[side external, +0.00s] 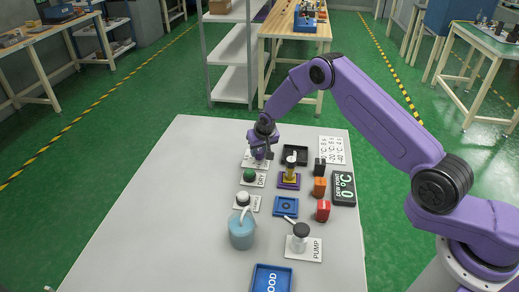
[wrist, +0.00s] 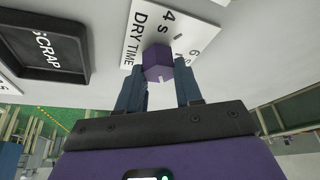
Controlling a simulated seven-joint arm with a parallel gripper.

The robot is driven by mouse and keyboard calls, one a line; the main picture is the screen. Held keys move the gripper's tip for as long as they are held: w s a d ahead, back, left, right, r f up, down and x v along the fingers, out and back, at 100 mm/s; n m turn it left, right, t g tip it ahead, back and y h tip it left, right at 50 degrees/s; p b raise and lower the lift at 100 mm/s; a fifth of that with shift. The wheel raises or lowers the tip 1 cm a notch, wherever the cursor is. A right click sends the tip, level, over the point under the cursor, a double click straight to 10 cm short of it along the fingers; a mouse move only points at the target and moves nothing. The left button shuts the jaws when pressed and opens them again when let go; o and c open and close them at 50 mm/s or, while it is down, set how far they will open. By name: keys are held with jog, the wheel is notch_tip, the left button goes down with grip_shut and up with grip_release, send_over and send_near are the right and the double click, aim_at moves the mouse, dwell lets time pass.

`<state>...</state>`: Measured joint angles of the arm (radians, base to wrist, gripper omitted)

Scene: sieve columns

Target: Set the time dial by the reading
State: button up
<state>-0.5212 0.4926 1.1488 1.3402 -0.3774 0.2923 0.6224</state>
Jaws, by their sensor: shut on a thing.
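The time dial is a purple faceted knob (wrist: 157,62) on a white card (wrist: 145,30) marked DRY TIME, with "4 s" and part of a "6 s" mark showing. My gripper (wrist: 160,82) has its two fingers on either side of the knob, shut on it. A small pale mark shows on the knob's near side; which setting it points to is unclear. In the side view my gripper (side external: 261,152) is over the card (side external: 249,164) and hides most of the dial. The reading is on a black DEW POINT display (side external: 344,188), which shows 0 °C.
The black SCRAP tray (wrist: 45,48) lies beside the dial. A green DRY button (side external: 249,175), a yellow column on a purple base (side external: 289,182), coloured blocks, a blue jar (side external: 242,232) and a PUMP (side external: 301,240) stand nearer. The table's left side is clear.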

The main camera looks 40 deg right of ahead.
dwell(0.6)
jog(key=o, duration=1)
jog(key=shift+o, duration=0.2)
jog(key=shift+s+a+r, duration=0.1)
jog(key=shift+s+r, duration=0.1)
jog(key=shift+r, duration=0.45)
jog(key=v, duration=1.6)
